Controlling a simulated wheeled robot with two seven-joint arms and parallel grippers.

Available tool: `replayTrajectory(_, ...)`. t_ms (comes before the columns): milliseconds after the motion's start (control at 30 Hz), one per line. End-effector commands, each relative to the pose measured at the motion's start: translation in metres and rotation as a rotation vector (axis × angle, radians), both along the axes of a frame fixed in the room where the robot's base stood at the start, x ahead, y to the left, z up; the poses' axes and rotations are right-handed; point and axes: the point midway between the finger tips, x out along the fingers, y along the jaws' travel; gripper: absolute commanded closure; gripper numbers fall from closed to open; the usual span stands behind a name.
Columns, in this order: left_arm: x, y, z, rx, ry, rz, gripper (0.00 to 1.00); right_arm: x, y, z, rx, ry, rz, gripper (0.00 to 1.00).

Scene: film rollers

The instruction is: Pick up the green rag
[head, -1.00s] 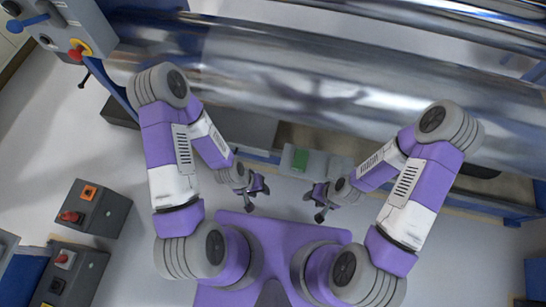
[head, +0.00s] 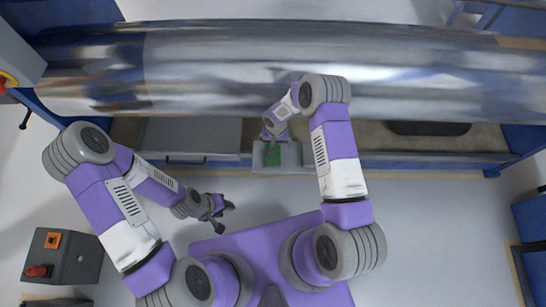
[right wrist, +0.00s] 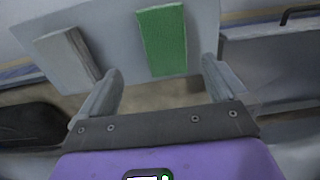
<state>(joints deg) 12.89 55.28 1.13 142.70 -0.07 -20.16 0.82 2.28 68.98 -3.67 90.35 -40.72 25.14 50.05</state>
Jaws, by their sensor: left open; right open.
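The green rag (head: 273,156) lies on a small grey tray (head: 293,160) in front of the machine, partly covered by my right gripper (head: 275,140) in the head view. In the right wrist view the green rag (right wrist: 162,41) is a flat rectangle on the pale tray (right wrist: 112,28). It lies ahead of the spread fingers of my right gripper (right wrist: 160,82), between their lines. Nothing is between the fingers, and the gripper is open. My left gripper (head: 222,214) is open and empty, off to the left above the floor.
A grey flat block (right wrist: 68,56) lies on the tray beside the rag. A large shiny roller (head: 230,70) runs across behind the tray. A grey box with a handle (head: 190,138) is to the left. A control box (head: 62,255) stands at lower left.

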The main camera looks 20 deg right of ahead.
Motion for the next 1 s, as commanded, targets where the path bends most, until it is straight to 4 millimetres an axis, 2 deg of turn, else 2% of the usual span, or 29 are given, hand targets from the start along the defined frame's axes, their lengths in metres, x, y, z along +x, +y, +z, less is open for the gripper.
replayTrajectory(267, 0.000, 0.000, -0.007, 0.000, 0.000, 0.000, 0.57, 0.000, 0.001, -0.030, -0.010, 0.000, -0.003, 0.01)
replayTrajectory(533, 0.000, 0.000, -0.017, 0.000, 0.000, 0.000, 0.57, -0.005, 0.009, -0.068, -0.009, 0.000, -0.005, 0.01)
replayTrajectory(633, 0.000, 0.000, -0.018, 0.000, 0.000, 0.000, 0.57, -0.005, 0.009, -0.074, -0.009, -0.002, -0.004, 0.01)
replayTrajectory(867, 0.000, 0.000, -0.018, 0.000, 0.000, 0.000, 0.57, -0.005, 0.009, -0.074, -0.009, -0.003, -0.004, 0.01)
replayTrajectory(1000, 0.000, 0.000, -0.018, 0.000, 0.000, 0.000, 0.57, -0.005, 0.009, -0.074, -0.009, -0.003, -0.004, 0.21)
